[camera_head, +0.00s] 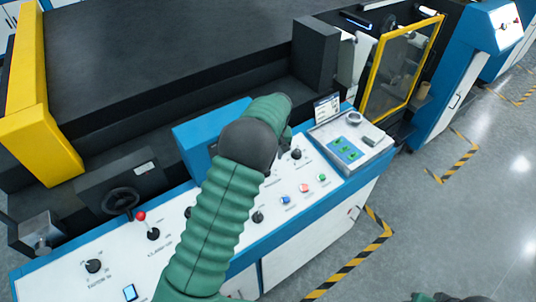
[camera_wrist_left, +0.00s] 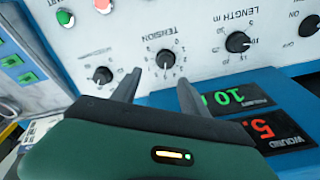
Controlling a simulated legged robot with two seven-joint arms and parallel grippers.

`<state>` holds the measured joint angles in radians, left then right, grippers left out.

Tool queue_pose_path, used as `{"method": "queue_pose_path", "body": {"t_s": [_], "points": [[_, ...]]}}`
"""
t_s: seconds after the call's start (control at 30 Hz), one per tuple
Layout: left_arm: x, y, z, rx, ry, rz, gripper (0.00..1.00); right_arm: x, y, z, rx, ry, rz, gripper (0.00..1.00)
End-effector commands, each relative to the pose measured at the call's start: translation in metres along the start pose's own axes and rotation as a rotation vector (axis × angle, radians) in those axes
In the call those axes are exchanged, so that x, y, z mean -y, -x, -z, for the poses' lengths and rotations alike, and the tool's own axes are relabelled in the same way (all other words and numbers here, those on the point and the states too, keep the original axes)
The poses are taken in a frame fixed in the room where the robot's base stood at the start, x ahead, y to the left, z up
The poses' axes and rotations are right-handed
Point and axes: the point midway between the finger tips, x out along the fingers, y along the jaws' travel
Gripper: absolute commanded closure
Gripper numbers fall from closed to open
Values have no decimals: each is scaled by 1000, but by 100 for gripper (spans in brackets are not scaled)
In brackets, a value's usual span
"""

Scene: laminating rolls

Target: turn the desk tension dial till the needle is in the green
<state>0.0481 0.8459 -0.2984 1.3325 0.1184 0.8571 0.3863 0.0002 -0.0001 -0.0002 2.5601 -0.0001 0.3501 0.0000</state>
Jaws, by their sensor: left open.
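The tension dial (camera_wrist_left: 166,59) is a small black knob on the white desk panel, under the upside-down label TENSION in the left wrist view. My left gripper (camera_wrist_left: 158,82) is open, its two dark fingers spread in front of the dial. The dial shows beyond the fingertips, roughly between them, and I see no contact. In the head view my green left arm (camera_head: 210,225) reaches across the desk and hides the dial and the fingertips. I see no needle or green band in either view.
Other black knobs (camera_wrist_left: 238,42) (camera_wrist_left: 102,75) sit on both sides of the dial. Digital readouts (camera_wrist_left: 238,97) stand close to the right finger.

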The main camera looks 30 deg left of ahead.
Motion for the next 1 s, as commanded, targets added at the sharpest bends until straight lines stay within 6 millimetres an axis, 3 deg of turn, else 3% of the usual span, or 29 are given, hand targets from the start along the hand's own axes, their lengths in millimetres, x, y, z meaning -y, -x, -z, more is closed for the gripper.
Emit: {"method": "queue_pose_path", "body": {"t_s": [1.0], "points": [[-1,89,3,-1,0,-1,48,0,64,15,0,0,0,48]]}}
